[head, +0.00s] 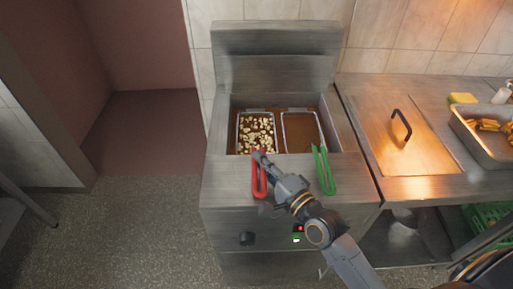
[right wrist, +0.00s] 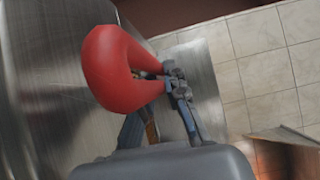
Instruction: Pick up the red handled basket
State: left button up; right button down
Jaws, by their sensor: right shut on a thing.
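The red handled basket (head: 256,133) sits in the left side of the fryer well, filled with pale pieces. Its red handle (head: 259,180) hangs over the front edge of the fryer. My right gripper (head: 260,158) is shut on the red handle near its upper part. In the right wrist view the red handle (right wrist: 112,68) is a large loop, with the gripper fingers (right wrist: 172,82) at its right side. Part of the handle is hidden by the gripper. My left gripper is not in view.
A basket with a green handle (head: 324,170) sits to the right in the same fryer (head: 350,178). A steel counter with a lidded section (head: 405,148) adjoins on the right, with a tray of fried food (head: 459,124). Open floor (head: 130,230) lies at left.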

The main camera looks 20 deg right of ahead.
jog(key=shift+r, duration=0.1)
notch_tip(320, 180, up, 10)
jog(key=shift+p, duration=0.7)
jog(key=shift+r, duration=0.1)
notch_tip(320, 180, up, 15)
jog(key=p, duration=1.6)
jog(key=shift+f, duration=0.2)
